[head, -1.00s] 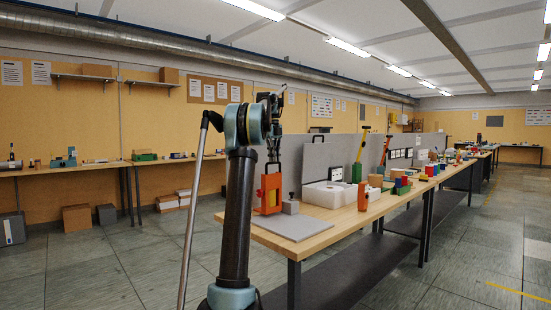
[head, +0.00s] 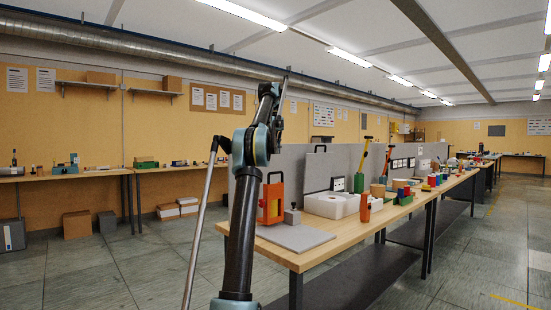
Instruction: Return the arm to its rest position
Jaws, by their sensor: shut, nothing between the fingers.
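My arm rises in the left-middle of the head view, with its upper links folded up. My gripper (head: 278,118) is a small dark shape at the arm's end, seen nearly edge-on beside the upper link. It is shut and holds nothing. It is apart from the orange box (head: 266,206) with a dark handle, which stands upright on the wooden bench below it. Part of the gripper merges with the dark links, so its fingertips are hard to make out.
The wooden bench (head: 352,232) runs away to the right. It bears a grey plate (head: 296,237), a white block (head: 329,205), an orange post (head: 365,207) and several coloured parts. A grey partition (head: 292,165) stands behind.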

